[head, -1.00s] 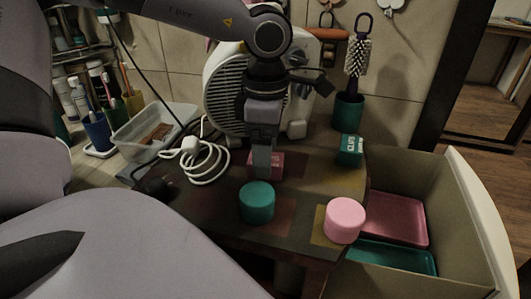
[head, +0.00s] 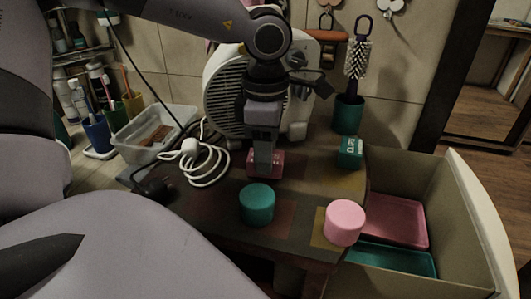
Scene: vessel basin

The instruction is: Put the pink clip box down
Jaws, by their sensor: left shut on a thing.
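The pink clip box (head: 277,165) is low over the dark table (head: 207,215), in front of the white fan heater. My left gripper (head: 265,164) comes down from above and is shut on it, covering part of the box. I cannot tell whether the box touches the table. A green clip box (head: 350,152) stands to the right at the back. My right gripper is not in view.
A green round jar (head: 257,205) and a pink round jar (head: 344,222) stand in front. A white cable (head: 205,165) lies coiled on the left. The fan heater (head: 226,92) is close behind. An open drawer with a pink tray (head: 397,218) and green tray (head: 392,259) is right.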

